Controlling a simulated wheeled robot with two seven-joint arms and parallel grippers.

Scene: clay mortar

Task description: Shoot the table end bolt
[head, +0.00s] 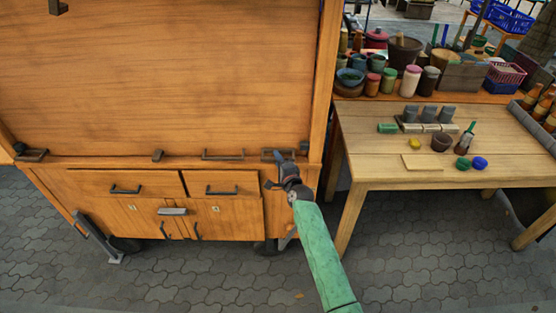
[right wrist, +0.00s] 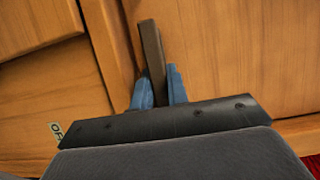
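A dark bar-like bolt handle (right wrist: 152,55) stands up from the wooden ledge in the right wrist view. The blue fingers of my right gripper (right wrist: 160,88) lie on either side of it and appear to touch it. In the head view my right gripper (head: 276,164) is at the right end of the cart's ledge, on the table side. The bolt there (head: 268,153) is partly hidden by the gripper. A small dark bracket (head: 304,146) sits on the right post just beyond. My left gripper is not in view.
The wooden cart (head: 150,80) has a large closed panel, with drawers and doors below. Other dark fittings (head: 222,155) line the ledge. A wooden table (head: 380,150) with pots and jars stands to the right, with a narrow gap between. Paving is clear in front.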

